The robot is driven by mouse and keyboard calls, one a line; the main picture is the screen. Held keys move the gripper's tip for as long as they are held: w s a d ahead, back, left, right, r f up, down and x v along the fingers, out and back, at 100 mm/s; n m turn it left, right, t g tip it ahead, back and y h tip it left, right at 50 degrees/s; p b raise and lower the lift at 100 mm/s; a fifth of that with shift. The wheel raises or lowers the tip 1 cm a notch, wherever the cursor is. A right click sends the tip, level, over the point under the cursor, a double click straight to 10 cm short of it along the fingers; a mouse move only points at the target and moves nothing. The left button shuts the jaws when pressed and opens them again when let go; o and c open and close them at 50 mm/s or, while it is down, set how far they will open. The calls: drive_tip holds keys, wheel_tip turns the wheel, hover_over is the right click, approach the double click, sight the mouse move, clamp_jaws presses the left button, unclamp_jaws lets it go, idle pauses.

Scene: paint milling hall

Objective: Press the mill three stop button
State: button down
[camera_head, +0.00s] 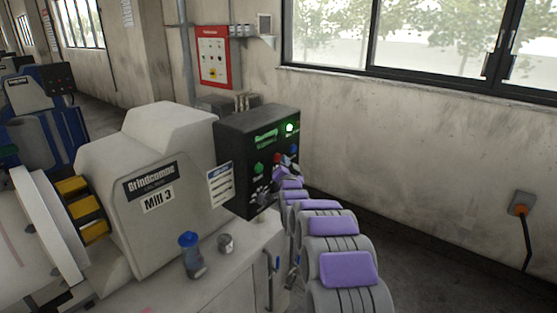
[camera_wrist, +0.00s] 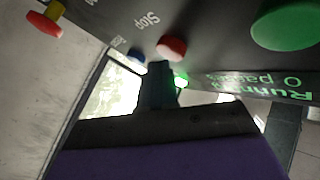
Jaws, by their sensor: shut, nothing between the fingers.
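The white mill (camera_head: 150,190) carries a "Mill 3" label, and a black control box (camera_head: 230,170) stands at its right end. In the head view the box has a green button (camera_head: 258,168) and a red button (camera_head: 278,159). In the wrist view, which is upside down, the red button (camera_wrist: 171,47) sits by the word "Stop". The display (camera_wrist: 270,84) reads "Running" and "0 passes". My gripper (camera_wrist: 158,82) is shut and empty, its dark tip just below the red button in the picture. I cannot tell whether they touch. My arm partly hides the box's lower front.
The wrist view also shows a large green button (camera_wrist: 285,25), a blue button (camera_wrist: 136,55) and a red knob with a yellow base (camera_wrist: 45,20). A red panel (camera_head: 213,57) hangs behind.

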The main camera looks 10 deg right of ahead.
drive_tip(key=shift+w+a, duration=0.3)
drive_tip(key=shift+w, duration=0.05)
idle(0.7)
drive_tip(key=shift+s+d, duration=0.1)
idle(0.4)
drive_tip(key=shift+s+d, duration=0.45)
drive_tip(key=shift+s, duration=0.15)
drive_tip(key=s+d, duration=0.3)
drive_tip(key=shift+s+d, duration=0.1)
drive_tip(key=shift+s, duration=0.3)
idle(0.6)
